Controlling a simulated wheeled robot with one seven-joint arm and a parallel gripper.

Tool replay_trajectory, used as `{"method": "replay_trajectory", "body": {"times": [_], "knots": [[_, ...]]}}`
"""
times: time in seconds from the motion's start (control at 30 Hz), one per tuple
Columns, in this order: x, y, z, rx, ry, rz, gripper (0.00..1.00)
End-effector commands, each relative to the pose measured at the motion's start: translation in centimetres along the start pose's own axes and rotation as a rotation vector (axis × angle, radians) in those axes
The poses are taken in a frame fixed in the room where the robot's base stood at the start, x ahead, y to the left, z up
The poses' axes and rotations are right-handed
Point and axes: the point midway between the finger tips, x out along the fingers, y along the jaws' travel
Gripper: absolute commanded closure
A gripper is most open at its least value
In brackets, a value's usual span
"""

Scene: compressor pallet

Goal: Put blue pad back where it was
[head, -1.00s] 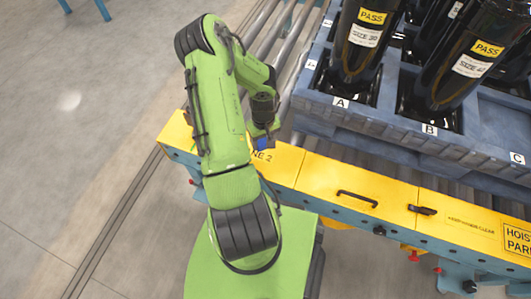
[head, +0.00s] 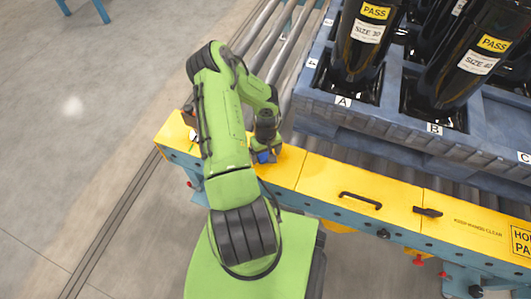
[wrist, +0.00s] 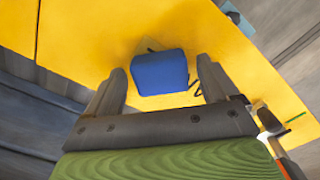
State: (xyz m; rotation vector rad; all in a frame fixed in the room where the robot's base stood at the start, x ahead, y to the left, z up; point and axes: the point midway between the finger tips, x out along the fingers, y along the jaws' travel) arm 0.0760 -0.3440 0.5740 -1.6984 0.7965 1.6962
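The blue pad (wrist: 160,72) shows in the wrist view as a small rounded block over the yellow top. It lies between the two fingers of my gripper (wrist: 160,82), with a narrow gap visible on each side. The fingers are apart and do not appear to press on it. In the head view my gripper (head: 266,153) points down at the yellow ledge (head: 225,155), and a bit of the blue pad (head: 263,157) shows at its tips. I cannot tell whether the pad rests fully on the ledge. A pale patch and a dark line show by the pad.
A blue-grey pallet crate (head: 395,120) with black cylinders in slots marked A and B stands on rollers to the right. A black handle (head: 360,199) and a dark latch (head: 427,211) stand on the ledge. Small items lie near the ledge's left end (head: 192,136).

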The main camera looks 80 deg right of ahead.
Motion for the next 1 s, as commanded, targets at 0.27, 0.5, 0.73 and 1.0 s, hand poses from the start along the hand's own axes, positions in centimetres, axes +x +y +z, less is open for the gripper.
{"method": "replay_trajectory", "body": {"times": [0.27,0.5,0.73,1.0], "knots": [[-0.2,0.0,0.0,0.000,0.000,0.000,0.12],[-5.3,0.0,-0.2,0.001,0.005,0.000,0.12],[-10.8,0.0,-0.1,0.000,0.003,0.000,0.12],[-12.1,0.0,0.1,-0.001,-0.002,0.000,0.12]]}}
